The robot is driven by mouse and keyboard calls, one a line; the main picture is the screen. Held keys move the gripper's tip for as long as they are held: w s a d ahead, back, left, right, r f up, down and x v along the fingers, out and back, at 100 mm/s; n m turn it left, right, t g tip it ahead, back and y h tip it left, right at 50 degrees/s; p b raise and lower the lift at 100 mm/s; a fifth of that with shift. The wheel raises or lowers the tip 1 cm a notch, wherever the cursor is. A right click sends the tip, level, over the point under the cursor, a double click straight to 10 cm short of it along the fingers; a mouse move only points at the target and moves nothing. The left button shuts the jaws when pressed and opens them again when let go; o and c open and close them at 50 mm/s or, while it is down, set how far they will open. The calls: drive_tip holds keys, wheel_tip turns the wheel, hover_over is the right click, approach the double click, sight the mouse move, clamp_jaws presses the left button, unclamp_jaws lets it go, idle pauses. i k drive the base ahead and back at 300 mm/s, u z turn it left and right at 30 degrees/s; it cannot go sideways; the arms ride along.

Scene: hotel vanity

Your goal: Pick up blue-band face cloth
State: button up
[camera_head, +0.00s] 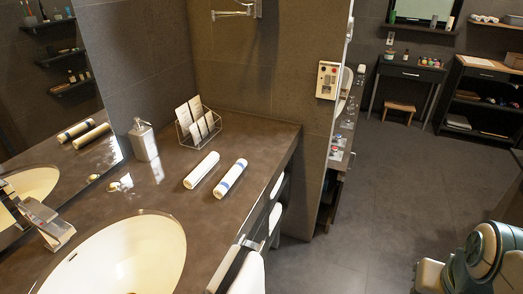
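The blue-band face cloth (231,178) is a white rolled cloth with a blue band around it. It lies on the dark vanity counter (235,213), near the right edge. A similar rolled cloth (201,170) without a visible blue band lies just left of it, with a small gap between them. Both also show in the mirror at left. Part of my green and white arm is at the bottom right, over the floor and well apart from the counter. My gripper is not in view.
A soap dispenser (143,139) and a wire rack of cards (196,124) stand behind the cloths. The sink basin (128,258) and faucet (46,222) are in front and left. Towels hang below the counter's right edge. Open floor (375,195) lies to the right.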

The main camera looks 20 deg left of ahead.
sight(224, 185)
drive_tip(key=u, duration=0.6)
drive_tip(key=i, duration=1)
drive_tip(key=u, duration=1.35)
drive_tip(key=i, duration=0.2)
